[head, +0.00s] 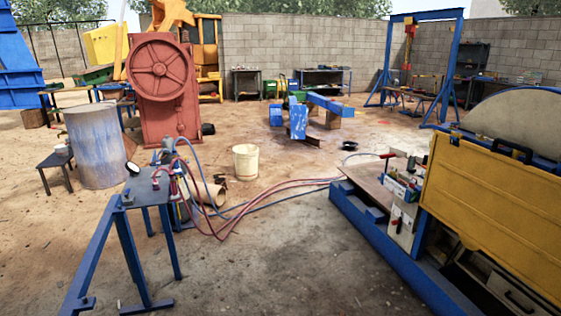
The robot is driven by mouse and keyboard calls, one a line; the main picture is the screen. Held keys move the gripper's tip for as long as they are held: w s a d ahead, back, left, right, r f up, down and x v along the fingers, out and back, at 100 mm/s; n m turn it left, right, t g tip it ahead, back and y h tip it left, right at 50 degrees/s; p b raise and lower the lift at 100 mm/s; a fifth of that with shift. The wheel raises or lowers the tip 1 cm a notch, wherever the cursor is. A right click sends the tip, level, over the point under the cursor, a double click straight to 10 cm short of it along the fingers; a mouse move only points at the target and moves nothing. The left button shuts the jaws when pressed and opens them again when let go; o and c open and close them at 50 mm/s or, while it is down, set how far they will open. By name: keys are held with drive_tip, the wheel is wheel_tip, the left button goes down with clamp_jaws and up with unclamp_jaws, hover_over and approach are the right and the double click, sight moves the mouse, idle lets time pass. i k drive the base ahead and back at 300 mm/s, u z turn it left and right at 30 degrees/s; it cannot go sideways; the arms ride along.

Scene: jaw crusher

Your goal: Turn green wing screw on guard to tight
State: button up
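A yellow guard (490,205) with a black handle on its top edge covers the side of a blue-framed machine at the right. I cannot make out a green wing screw on it at this size. A panel with small fittings and a red-tipped lever (388,156) stands just left of the guard. My gripper is not in view.
A blue steel stand (145,190) is at the front left. Red and blue hoses (270,190) cross the floor to the blue machine base (375,235). A cream bucket (246,162) stands mid-floor. The concrete at the front centre is clear.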

sight(415, 195)
drive_tip(key=u, duration=0.25)
drive_tip(key=i, duration=0.75)
drive_tip(key=u, duration=0.45)
drive_tip(key=i, duration=1.95)
drive_tip(key=z, duration=0.2)
